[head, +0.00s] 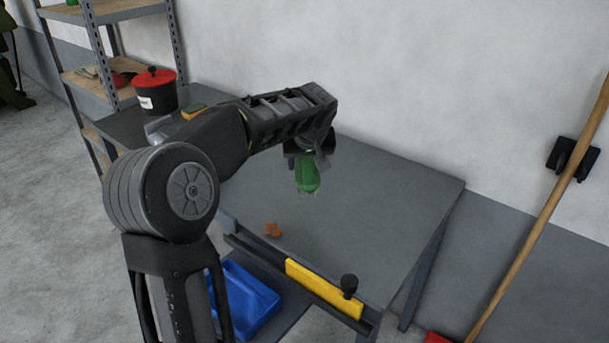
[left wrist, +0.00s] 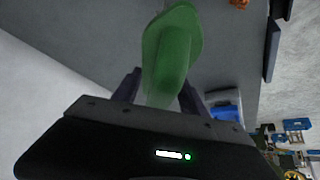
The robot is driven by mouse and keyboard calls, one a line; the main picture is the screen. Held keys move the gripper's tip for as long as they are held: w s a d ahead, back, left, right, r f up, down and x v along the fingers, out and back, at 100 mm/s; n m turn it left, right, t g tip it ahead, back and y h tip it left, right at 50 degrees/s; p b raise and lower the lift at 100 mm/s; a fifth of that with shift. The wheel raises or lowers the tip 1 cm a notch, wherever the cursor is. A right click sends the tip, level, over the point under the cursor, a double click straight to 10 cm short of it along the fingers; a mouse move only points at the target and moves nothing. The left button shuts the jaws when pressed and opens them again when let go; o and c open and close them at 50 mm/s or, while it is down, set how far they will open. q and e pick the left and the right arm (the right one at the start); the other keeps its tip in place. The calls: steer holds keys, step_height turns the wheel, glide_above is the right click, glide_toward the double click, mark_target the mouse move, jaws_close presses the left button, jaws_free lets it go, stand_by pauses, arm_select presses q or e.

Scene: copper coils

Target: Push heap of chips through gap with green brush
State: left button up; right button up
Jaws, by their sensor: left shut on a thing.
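My left gripper (head: 308,160) is shut on the green brush (head: 308,177) above the grey table. In the left wrist view the brush (left wrist: 171,55) sits between the two fingers (left wrist: 158,90). Its bristles cannot be made out clearly. The small heap of copper-coloured chips (head: 273,229) lies on the table near its front edge, to the lower left of the brush and apart from it. The chips also show at the top of the left wrist view (left wrist: 240,3). A dark rail with a yellow bar (head: 322,288) and black knob runs along the front edge. My right gripper is not in view.
A blue tray (head: 243,300) sits below the front edge. A black bucket with a red lid (head: 154,91) and a yellow-green sponge (head: 194,111) are at the table's left. A wooden pole (head: 540,222) leans at the right. The table's right half (head: 400,205) is clear.

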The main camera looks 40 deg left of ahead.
arm_select(q)
steer(key=shift+f, duration=0.5)
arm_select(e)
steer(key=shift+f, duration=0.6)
arm_select(q)
steer(key=shift+f+b, duration=0.15)
steer(key=shift+b, duration=0.15)
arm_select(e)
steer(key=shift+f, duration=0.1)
